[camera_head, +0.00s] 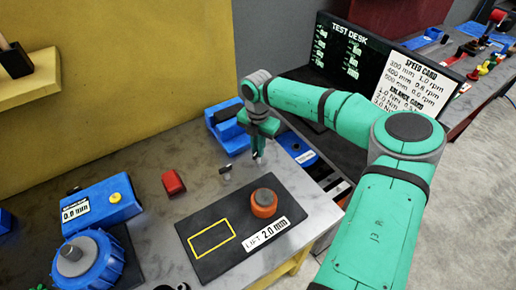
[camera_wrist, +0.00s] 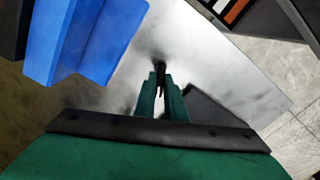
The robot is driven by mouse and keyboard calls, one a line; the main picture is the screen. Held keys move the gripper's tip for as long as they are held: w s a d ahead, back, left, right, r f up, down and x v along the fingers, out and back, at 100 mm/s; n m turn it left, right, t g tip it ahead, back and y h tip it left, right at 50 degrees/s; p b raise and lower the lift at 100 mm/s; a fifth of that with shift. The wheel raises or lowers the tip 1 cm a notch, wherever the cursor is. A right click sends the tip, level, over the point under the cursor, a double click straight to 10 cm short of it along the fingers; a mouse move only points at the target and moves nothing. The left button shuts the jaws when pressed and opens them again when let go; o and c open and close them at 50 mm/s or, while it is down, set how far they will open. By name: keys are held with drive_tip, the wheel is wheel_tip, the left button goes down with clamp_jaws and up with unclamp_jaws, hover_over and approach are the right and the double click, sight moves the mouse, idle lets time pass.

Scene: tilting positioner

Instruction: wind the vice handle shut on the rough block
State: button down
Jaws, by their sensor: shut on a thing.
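A blue vice-like body (camera_head: 226,128) stands at the back of the grey table, left of my gripper, and its blue side fills the upper left of the wrist view (camera_wrist: 85,40). My gripper (camera_head: 258,157) points down just right of it. In the wrist view my gripper (camera_wrist: 160,92) has its green fingers close together on a slim dark piece (camera_wrist: 161,68), which appears to be the vice handle. The handle is mostly hidden by the fingers in the head view. I cannot make out the rough block for sure in either view.
A black mat (camera_head: 200,262) with a yellow outline carries an orange round part (camera_head: 264,204). A red block (camera_head: 173,182) and a small grey piece (camera_head: 225,172) lie nearby. A blue box (camera_head: 103,200) and blue wheel (camera_head: 90,262) are at left. A blue tray (camera_head: 296,147) lies right.

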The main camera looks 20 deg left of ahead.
drive_tip(key=shift+w+r, duration=0.1)
drive_tip(key=shift+w, duration=0.05)
drive_tip(key=c, duration=1.8)
unclamp_jaws()
wheel_tip(320, 180, up, 11)
drive_tip(key=shift+f, duration=0.15)
